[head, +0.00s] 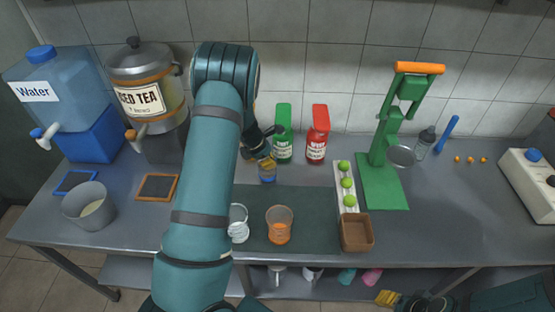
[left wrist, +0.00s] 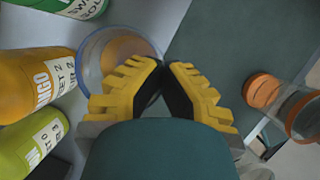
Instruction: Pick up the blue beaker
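The blue beaker (head: 268,177) stands behind the dark mat, in front of the green bottle. In the left wrist view the beaker (left wrist: 90,58) shows from above, clear with a blue rim and something orange inside. My left gripper (head: 266,162) is at its top. In the wrist view the yellow-and-black fingers (left wrist: 165,68) are nearly together, one over the beaker's opening and one outside, with the wall between them. The beaker's lower part is partly hidden. My right gripper (head: 388,297) is low at the right, below the counter edge; its opening is unclear.
Green (head: 283,147) and red (head: 317,148) bottles stand close behind. A clear beaker (head: 238,230) and an orange-rimmed beaker (head: 279,237) stand on the mat. A white lime tray (head: 340,180), brown box (head: 356,246) and green press (head: 381,190) are to the right.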

